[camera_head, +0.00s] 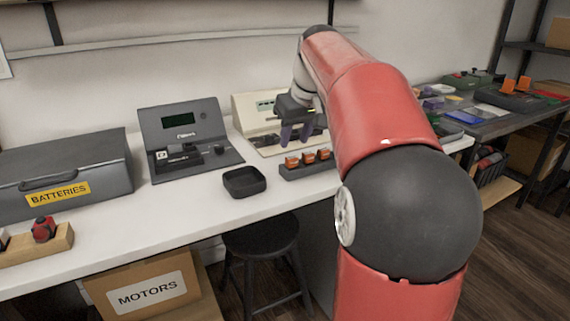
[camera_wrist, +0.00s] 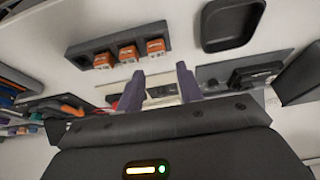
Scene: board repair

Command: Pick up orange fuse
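Three orange fuses stand in a row in a dark holder (camera_head: 312,171) on the white table. They are the left fuse (camera_head: 292,162), the middle fuse (camera_head: 308,158) and the right fuse (camera_head: 324,154). In the wrist view the fuses (camera_wrist: 128,53) and their holder (camera_wrist: 85,47) show at the upper left, beyond the fingertips. My gripper (camera_head: 296,134) hangs above and behind the holder, apart from the fuses. Its two dark purple fingers (camera_wrist: 158,85) are spread with nothing between them.
A black tray (camera_head: 244,182) lies left of the holder. A grey tester (camera_head: 187,138) and a beige device (camera_head: 262,118) stand behind. A grey battery case (camera_head: 60,178) and a wooden block (camera_head: 40,247) are at the left. A stool (camera_head: 260,236) stands below the table edge.

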